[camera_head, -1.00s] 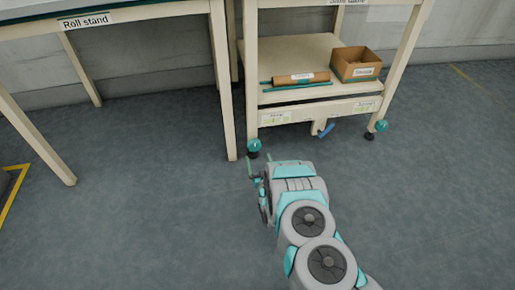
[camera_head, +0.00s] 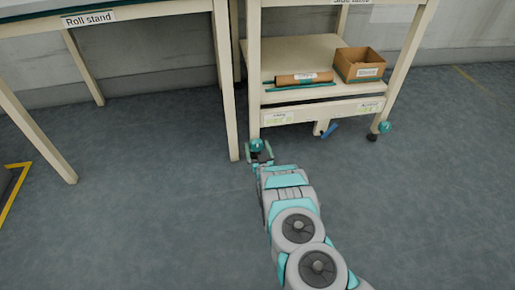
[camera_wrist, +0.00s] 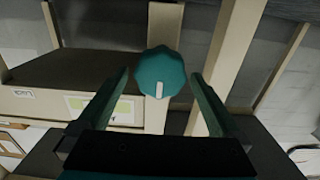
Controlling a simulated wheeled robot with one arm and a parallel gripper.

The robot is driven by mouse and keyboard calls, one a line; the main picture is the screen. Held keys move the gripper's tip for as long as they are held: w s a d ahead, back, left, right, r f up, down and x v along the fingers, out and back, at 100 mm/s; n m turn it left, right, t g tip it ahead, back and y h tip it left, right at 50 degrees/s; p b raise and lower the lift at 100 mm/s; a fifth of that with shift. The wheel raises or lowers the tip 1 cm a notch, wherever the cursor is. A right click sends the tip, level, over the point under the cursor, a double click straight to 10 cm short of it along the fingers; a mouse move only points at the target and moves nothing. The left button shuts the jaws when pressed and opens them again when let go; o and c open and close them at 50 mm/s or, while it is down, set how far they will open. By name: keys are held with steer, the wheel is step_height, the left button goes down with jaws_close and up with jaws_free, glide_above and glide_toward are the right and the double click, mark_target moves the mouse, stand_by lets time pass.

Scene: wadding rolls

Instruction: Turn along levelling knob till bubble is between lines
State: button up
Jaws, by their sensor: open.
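A teal levelling knob (camera_head: 257,145) sits at the foot of the side table's front left leg. A second teal knob (camera_head: 384,127) is at the front right leg. My gripper (camera_head: 259,152) is open at the left knob, one finger on each side. In the wrist view the faceted knob (camera_wrist: 160,68) with a white mark lies between and beyond the open fingertips (camera_wrist: 160,77); gaps show on both sides. Labels with yellow-green panels (camera_head: 279,116) (camera_head: 371,106) are on the front rail. Their text and any bubble are too small to read.
The side table's lower shelf (camera_head: 300,55) holds a brown roll (camera_head: 302,78) and an open cardboard box (camera_head: 360,63). The roll stand's leg (camera_head: 226,95) is close to the left knob. The floor in front is clear.

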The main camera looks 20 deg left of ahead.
steer(key=c, duration=1.3)
steer(key=shift+f+b, duration=0.15)
steer(key=shift+b, duration=0.15)
steer(key=shift+d+f+m+b, duration=0.1)
steer(key=shift+m+b, duration=0.45)
steer(key=shift+m, duration=0.15)
steer(key=shift+m+b, duration=0.75)
steer(key=shift+m, duration=0.25)
steer(key=shift+m+b, duration=0.45)
steer(key=shift+m, duration=0.85)
steer(key=o, duration=1.3)
steer(key=shift+w, duration=0.1)
